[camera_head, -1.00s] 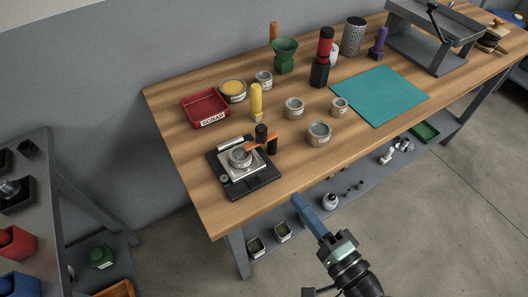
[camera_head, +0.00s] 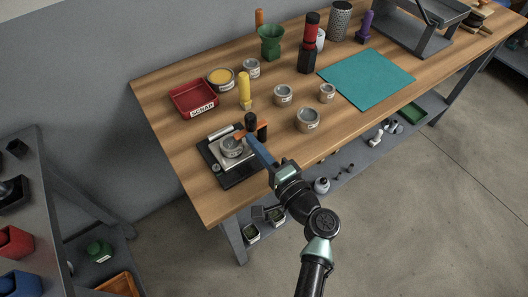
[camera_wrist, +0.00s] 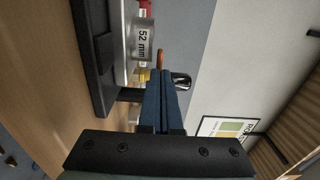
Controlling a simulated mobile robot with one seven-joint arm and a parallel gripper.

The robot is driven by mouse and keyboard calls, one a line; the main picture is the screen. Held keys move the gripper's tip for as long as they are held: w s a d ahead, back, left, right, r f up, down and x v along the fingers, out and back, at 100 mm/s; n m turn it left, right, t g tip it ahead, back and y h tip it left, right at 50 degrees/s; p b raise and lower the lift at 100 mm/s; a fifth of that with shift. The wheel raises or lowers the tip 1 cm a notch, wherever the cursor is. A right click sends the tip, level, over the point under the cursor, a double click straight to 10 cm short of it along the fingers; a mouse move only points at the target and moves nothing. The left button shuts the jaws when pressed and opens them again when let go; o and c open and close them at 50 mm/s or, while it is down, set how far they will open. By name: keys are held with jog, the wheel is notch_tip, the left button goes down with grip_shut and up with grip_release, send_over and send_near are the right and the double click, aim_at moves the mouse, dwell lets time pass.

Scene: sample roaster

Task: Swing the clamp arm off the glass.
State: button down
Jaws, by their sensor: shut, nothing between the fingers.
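The clamp fixture stands on the front left of the bench, on a black base (camera_head: 238,178) with a silver plate. A grey round piece (camera_head: 231,148) sits on it; it shows in the wrist view with a "52 mm" label (camera_wrist: 143,40). The orange clamp arm (camera_head: 240,135) reaches over or close beside this piece, with a black knob (camera_head: 250,121) above it. A bit of orange (camera_wrist: 160,57) shows past my fingertips. My gripper (camera_head: 249,138) is shut and empty, its blue fingers together at the clamp arm. I cannot tell if they touch it. The glass is not clearly distinguishable.
A red scrap tray (camera_head: 194,112) and a yellow-handled tool (camera_head: 244,90) stand behind the fixture. Several grey tins, one of them here (camera_head: 308,120), stand to the right. A teal mat (camera_head: 367,79) lies farther right. The bench's front edge runs below my gripper.

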jog(key=shift+w+a, duration=0.1)
dwell(0.3)
jog(key=shift+w+a+f+m+h, duration=0.1)
jog(key=shift+a+m+h, duration=0.2)
jog(key=shift+h, duration=0.1)
jog(key=shift+a+m+t+h, duration=0.1)
jog(key=shift+m+t+h, duration=0.3)
jog(key=shift+t+h, duration=0.15)
jog(key=shift+w, duration=0.1)
